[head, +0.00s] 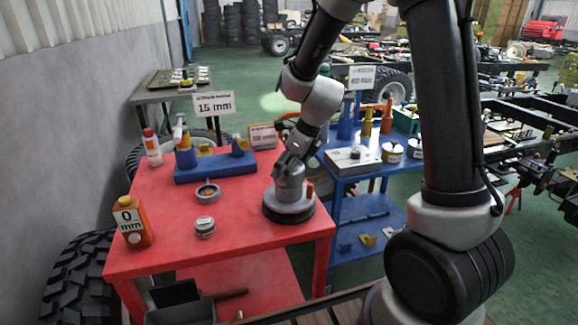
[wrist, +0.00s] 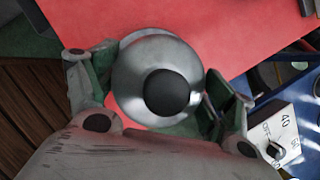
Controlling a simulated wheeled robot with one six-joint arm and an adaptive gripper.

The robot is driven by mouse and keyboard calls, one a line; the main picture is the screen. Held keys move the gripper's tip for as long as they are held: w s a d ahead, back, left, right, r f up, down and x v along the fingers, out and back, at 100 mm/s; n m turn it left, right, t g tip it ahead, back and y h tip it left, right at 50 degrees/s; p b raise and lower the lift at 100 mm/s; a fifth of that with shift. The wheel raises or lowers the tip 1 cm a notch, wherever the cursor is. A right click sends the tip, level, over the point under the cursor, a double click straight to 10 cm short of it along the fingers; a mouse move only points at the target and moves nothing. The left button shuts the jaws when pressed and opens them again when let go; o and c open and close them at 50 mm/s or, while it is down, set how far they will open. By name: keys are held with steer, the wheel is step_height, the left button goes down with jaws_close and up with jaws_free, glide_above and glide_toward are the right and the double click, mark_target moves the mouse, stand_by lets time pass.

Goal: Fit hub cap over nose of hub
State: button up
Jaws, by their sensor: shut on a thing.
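The hub (head: 289,212) is a wide grey disc on a dark round base, at the right part of the red table. A short orange peg (head: 310,190) stands at its right side. My gripper (head: 289,165) points down over the hub's middle, shut on the hub cap (head: 289,178), a grey rounded piece. In the wrist view the cap (wrist: 130,80) is a shiny silver dome with a dark round middle, between my gripper's fingers (wrist: 158,90). The hub's nose is hidden. I cannot tell whether the cap is fully down on the hub or slightly above it.
The red table (head: 165,215) also holds a blue fixture (head: 215,172), a dark ring part (head: 207,192), a small tin (head: 205,228), an orange container (head: 132,222) and a white bottle (head: 152,150). A blue cart (head: 345,195) stands close on the right.

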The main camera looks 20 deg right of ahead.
steer(key=shift+f, duration=1.5)
steer(key=o, duration=1)
steer(key=shift+o, duration=0.2)
steer(key=v, duration=1.2)
